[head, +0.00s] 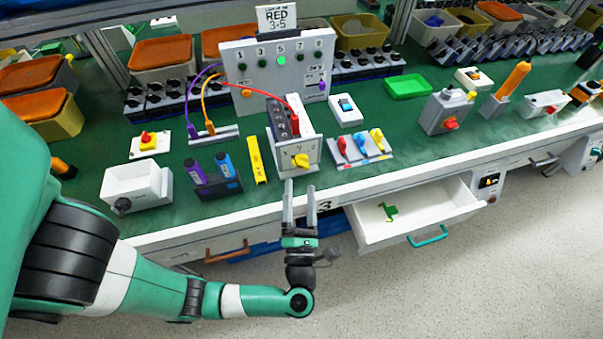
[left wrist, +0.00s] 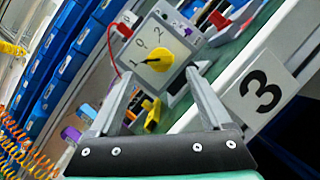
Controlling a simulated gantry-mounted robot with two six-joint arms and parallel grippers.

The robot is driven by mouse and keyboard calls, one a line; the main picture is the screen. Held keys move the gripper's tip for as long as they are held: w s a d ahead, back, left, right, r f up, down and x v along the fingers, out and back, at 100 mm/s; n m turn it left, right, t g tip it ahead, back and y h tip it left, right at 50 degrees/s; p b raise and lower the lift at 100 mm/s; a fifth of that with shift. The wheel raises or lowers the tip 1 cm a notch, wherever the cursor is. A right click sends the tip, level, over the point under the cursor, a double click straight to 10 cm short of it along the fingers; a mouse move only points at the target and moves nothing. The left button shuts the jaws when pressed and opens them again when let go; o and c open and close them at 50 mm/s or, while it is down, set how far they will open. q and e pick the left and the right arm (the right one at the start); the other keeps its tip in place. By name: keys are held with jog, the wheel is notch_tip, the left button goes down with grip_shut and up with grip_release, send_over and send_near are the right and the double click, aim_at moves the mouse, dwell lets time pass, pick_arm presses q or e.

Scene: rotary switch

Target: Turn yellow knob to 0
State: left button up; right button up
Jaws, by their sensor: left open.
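The yellow knob (head: 300,160) sits on the light front face of a switch box (head: 312,150) near the table's front edge. In the left wrist view the knob (left wrist: 158,55) is round with a dark pointer mark toward the left of the picture. Dial marks 1, 0 and 2 lie above it on the tilted face; the pointer is not at the 0. My left gripper (head: 299,190) is open and empty, its two fingers pointing at the knob from the front and a little below. The left wrist view shows the fingers (left wrist: 157,76) on either side, short of the knob. My right gripper is out of view.
A red cable runs into the switch box from above. A stand with red, blue and yellow switches (head: 360,147) is just right, a yellow block (head: 257,160) just left. An open white drawer (head: 452,203) juts out at front right, holding a green piece (head: 389,211).

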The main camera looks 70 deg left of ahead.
aim_at(301, 168)
pick_arm(q)
jog(key=x, duration=0.5)
jog(key=shift+w, duration=0.1)
grip_shut()
jog(key=shift+r+m+p, duration=0.2)
jog(key=shift+m+p, duration=0.2)
jog(key=shift+p, duration=0.15)
jog(key=m+h+p, duration=0.1)
jog(key=m+p, duration=0.1)
jog(key=p, duration=0.2)
jog(key=m+h+p, duration=0.1)
jog(key=m+p, duration=0.2)
jog(key=p, duration=0.1)
jog(key=m+h+p, duration=0.1)
jog(key=m+p, duration=0.1)
jog(key=p, duration=0.2)
jog(key=shift+r+m+t+p, duration=0.3)
jog(key=shift+r+t, duration=0.1)
jog(key=shift+f+m+h+p, duration=0.2)
jog(key=shift+m+h+p, duration=0.1)
jog(key=shift+m+p, duration=0.5)
